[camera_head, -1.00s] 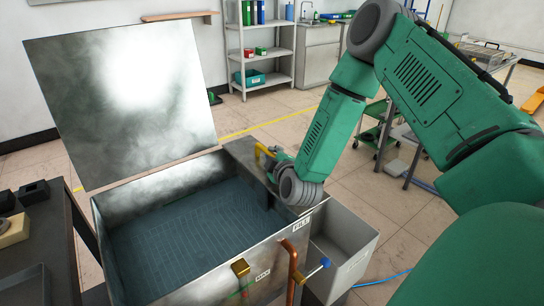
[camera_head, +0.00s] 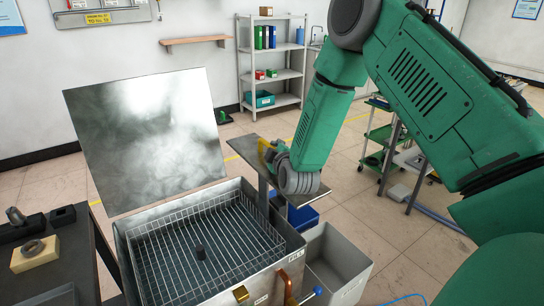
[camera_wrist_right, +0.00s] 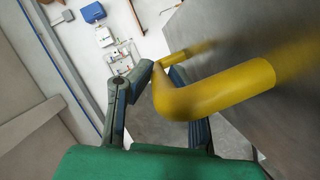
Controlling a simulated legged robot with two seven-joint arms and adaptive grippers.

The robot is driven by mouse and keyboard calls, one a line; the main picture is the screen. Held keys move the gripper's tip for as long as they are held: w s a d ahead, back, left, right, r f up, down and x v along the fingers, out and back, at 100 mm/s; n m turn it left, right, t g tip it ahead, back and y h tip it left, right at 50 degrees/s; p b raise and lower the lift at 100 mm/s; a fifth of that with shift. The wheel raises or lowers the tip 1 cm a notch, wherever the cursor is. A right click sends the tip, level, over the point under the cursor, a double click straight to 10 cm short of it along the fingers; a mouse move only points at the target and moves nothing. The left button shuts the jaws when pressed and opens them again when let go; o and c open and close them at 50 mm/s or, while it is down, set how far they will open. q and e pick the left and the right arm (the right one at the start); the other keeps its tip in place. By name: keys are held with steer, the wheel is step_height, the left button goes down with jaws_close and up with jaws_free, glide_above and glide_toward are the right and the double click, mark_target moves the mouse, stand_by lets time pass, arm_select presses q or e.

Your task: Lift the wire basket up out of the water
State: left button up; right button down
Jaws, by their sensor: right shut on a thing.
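The wire basket (camera_head: 190,252) sits high in the open metal tank (camera_head: 262,262), its upper wire rim near the tank's top edge. A dark round post stands in it. Any water below the mesh is hard to make out. My right gripper (camera_head: 272,153) is shut on a yellow handle (camera_head: 265,147) on a flat metal lift plate (camera_head: 318,186), raised above the tank's right side. The right wrist view shows the gripper's fingers (camera_wrist_right: 165,75) around the yellow bar (camera_wrist_right: 230,88) beside the grey plate. My left gripper is not in view.
The tank's lid (camera_head: 145,140) stands open behind it. A grey bin (camera_head: 340,262) is at the tank's right, near a copper pipe (camera_head: 285,288) and a blue knob (camera_head: 318,292). A dark table (camera_head: 62,258) with small parts is at left. A green cart (camera_head: 380,140) stands beyond.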

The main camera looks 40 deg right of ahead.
steer(key=shift+s+d+r+p, duration=0.15)
steer(key=shift+r+p, duration=0.3)
steer(key=shift+r, duration=0.8)
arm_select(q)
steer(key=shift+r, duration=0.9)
arm_select(e)
steer(key=shift+d, duration=0.2)
steer(key=shift+r, duration=0.1)
steer(key=c, duration=1.5)
jaws_free()
steer(key=shift+c, duration=0.2)
steer(key=shift+d, duration=0.2)
steer(key=shift+f, duration=0.2)
steer(key=v, duration=1)
steer(key=shift+s+a+r, duration=0.1)
steer(key=shift+a+r, duration=0.05)
steer(key=shift+a, duration=0.2)
steer(key=shift+s+a+r, duration=0.1)
steer(key=shift+s, duration=0.45)
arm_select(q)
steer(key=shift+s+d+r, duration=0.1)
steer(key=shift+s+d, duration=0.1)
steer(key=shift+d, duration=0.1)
arm_select(e)
steer(key=shift+d, duration=0.2)
